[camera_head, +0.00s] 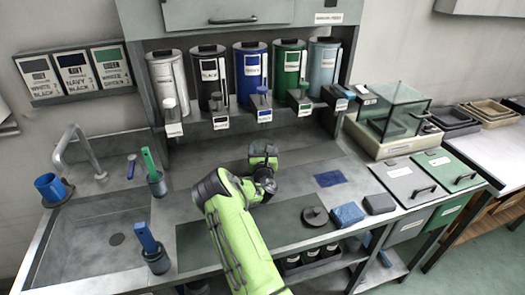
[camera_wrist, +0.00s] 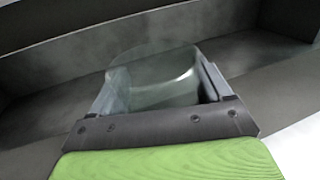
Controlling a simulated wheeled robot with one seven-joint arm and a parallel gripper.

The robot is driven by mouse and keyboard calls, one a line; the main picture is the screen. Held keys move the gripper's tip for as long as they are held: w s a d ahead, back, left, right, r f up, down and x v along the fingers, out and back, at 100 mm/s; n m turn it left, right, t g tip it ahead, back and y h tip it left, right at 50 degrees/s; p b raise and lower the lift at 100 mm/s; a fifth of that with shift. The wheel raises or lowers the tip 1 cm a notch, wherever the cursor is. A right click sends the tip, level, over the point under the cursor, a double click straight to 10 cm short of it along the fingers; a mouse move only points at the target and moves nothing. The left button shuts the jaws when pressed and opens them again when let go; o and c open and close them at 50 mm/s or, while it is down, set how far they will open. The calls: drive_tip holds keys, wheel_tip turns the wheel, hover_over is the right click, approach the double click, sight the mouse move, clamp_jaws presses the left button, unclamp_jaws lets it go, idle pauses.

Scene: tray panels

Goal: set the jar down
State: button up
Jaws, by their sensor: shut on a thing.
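In the wrist view, a clear glass jar (camera_wrist: 150,75) sits between the two fingers of my gripper (camera_wrist: 158,85). The gripper is shut on the jar. The jar looks see-through, and no contents can be made out. In the head view, my green arm reaches to the back middle of the grey bench (camera_head: 110,185), below the row of canisters. There my wrist hides the fingers and the jar. I cannot tell whether the jar's base touches the surface.
Several labelled canisters (camera_head: 251,72) stand on the rack behind. A navy patch (camera_head: 329,179) lies on the bench right of my wrist. A dark round lid (camera_head: 315,215), a blue block (camera_head: 347,215) and a glass-topped case (camera_head: 398,112) are further right. A sink (camera_head: 100,232) is left.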

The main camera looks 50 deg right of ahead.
drive_tip(key=shift+r, duration=0.1)
drive_tip(key=o, duration=1.2)
drive_tip(key=shift+f, duration=0.2)
drive_tip(key=shift+c, duration=0.2)
